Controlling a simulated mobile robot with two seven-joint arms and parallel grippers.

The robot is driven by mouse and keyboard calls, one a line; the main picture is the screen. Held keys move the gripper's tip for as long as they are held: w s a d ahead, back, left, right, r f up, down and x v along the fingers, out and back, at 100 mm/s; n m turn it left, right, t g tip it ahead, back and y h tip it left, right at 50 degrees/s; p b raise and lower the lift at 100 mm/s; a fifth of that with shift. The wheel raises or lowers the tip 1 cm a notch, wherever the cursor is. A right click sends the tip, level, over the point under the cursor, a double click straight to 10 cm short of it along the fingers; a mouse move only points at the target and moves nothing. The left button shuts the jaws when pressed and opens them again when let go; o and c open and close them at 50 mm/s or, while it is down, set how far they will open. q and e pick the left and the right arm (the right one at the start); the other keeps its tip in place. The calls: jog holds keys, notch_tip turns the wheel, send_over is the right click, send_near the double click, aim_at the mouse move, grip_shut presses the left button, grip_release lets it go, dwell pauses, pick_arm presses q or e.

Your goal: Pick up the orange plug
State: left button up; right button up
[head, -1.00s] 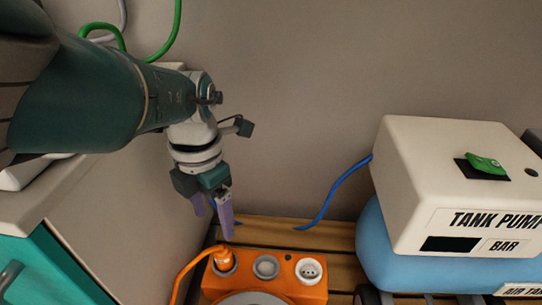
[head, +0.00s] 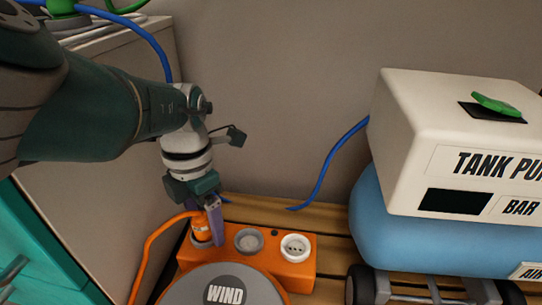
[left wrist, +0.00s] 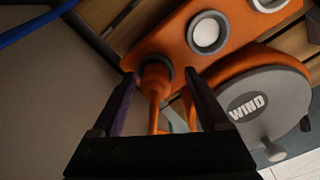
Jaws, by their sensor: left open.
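The orange plug (head: 199,228) sits in the left socket of the orange socket box (head: 290,262), with its orange cable (head: 146,246) running off to the left and down. My left gripper (head: 208,228) points down at the plug, with its purple fingers beside it. In the left wrist view the open fingers of the gripper (left wrist: 160,78) stand on either side of the plug (left wrist: 155,80), with gaps showing. I cannot tell whether a finger touches it. My right gripper is not in view.
The grey disc marked WIND (head: 222,285) lies in front of the sockets. The white tank pump (head: 445,130) on a blue tank (head: 405,235) stands at the right. A beige cabinet (head: 100,150) is close at the left. The wooden slats (head: 320,215) behind the box are mostly clear.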

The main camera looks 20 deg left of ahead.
pick_arm(q)
jog(key=shift+a+r, duration=0.1)
jog(key=shift+a, duration=0.4)
jog(key=shift+c, duration=1.9)
jog(key=shift+d, duration=0.2)
jog(key=c, duration=0.4)
jog(key=shift+a, duration=0.1)
grip_shut()
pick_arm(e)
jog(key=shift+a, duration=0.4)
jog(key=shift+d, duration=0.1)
pick_arm(q)
jog(key=shift+r, duration=0.15)
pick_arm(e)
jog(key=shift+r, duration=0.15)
